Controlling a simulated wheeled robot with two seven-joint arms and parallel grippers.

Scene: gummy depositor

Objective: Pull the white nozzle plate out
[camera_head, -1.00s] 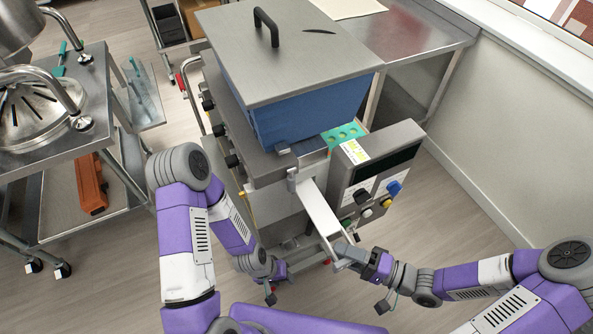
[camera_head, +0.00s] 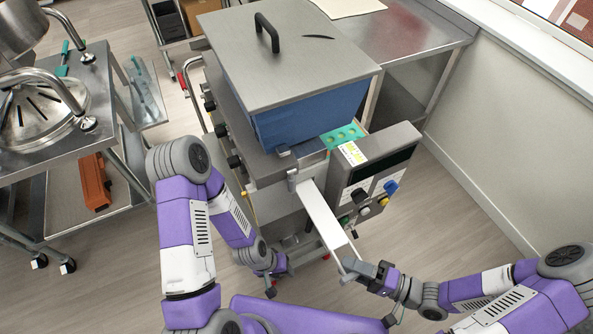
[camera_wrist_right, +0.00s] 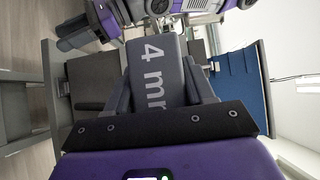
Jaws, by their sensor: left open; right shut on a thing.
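The white nozzle plate (camera_head: 322,215) sticks out of the front of the depositor (camera_head: 290,160), sloping down to the right in the head view. My right gripper (camera_head: 353,266) is shut on the plate's outer end. In the right wrist view, a grey part marked "4 m…" (camera_wrist_right: 158,72) lies between the fingers; the rest of the marking is covered. The plate's inner end is hidden in the machine. My left gripper (camera_head: 271,278) is open and empty, low in front of the machine, to the left of the plate.
The control box (camera_head: 373,165) with knobs stands just right of the plate. A steel cart (camera_head: 75,150) is at the left, with an orange tool (camera_head: 95,182) on its lower shelf. A steel table (camera_head: 415,40) is behind. The floor at the right is clear.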

